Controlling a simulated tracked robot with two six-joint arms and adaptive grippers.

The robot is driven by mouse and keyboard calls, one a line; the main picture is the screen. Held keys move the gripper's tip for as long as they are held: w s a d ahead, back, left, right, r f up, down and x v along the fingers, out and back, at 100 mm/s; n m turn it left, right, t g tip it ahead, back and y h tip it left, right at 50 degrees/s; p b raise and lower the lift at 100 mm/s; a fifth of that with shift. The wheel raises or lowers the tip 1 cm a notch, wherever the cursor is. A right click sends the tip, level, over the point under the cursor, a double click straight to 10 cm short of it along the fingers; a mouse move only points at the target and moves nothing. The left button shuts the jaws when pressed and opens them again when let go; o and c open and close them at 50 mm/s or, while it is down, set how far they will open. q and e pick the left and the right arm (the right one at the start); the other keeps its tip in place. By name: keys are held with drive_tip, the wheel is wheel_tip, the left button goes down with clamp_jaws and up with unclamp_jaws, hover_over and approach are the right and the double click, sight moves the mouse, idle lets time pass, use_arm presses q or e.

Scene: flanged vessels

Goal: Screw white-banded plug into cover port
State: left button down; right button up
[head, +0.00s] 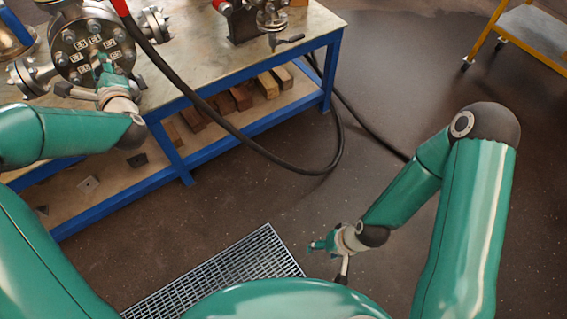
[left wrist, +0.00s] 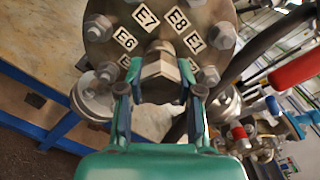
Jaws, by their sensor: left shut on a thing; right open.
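The round steel cover (head: 88,42) stands on the bench at the upper left, with white labels and bolts around its rim. In the left wrist view the cover (left wrist: 165,18) fills the top, with labels E6, E7, E8 and E1 readable. My left gripper (head: 104,72) is at the cover's face. In the left wrist view its two fingers are shut on a metal hex-headed plug (left wrist: 160,70), in front of the cover's middle. I cannot make out a white band or how deep the plug sits; the port is hidden behind it. My right gripper (head: 322,245) is open and empty above the floor.
The blue-framed bench (head: 210,65) carries other valves and flanges (head: 272,15). A black hose (head: 215,115) with a red end droops across its front edge. Wooden blocks (head: 240,97) lie on the lower shelf. A floor grating (head: 225,270) and a yellow trolley (head: 530,35) flank open floor.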

use_arm(q)
drive_tip(key=shift+f+m, duration=0.15)
drive_tip(key=shift+m, duration=0.35)
drive_tip(key=c, duration=0.7)
unclamp_jaws()
drive_tip(key=v, duration=1.2)
drive_tip(key=shift+c, duration=0.3)
